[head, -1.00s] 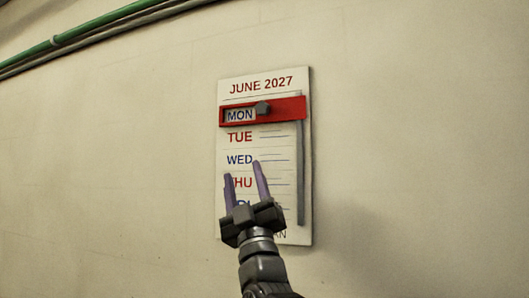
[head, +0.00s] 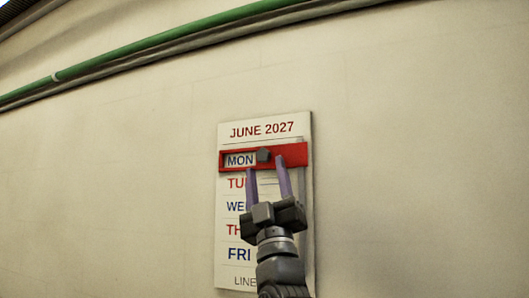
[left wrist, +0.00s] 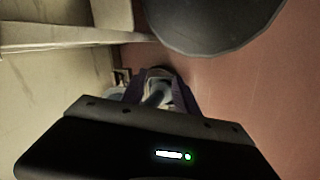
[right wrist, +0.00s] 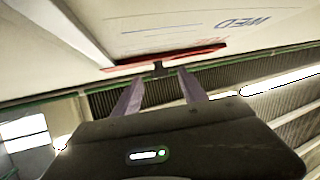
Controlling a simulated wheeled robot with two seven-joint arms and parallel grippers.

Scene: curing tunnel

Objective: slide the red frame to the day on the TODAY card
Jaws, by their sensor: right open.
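The red frame (head: 294,155) sits around MON, the top day on the white calendar board (head: 305,220). Its dark knob (head: 263,155) sticks out just right of the MON window. My right gripper (head: 265,163) is open, its two purple fingers pointing up at the frame below the knob. In the right wrist view the knob (right wrist: 157,68) shows between and just beyond the fingertips, with the red frame (right wrist: 180,56) behind it. Nothing is held. My left gripper (left wrist: 158,75) shows in the left wrist view, fingers apart, away from the board. No TODAY card shows.
The board hangs on a plain beige wall (head: 420,180). A green pipe (head: 160,50) and a grey one run along the wall above. My right arm hides part of the lower day rows. The wall on both sides of the board is clear.

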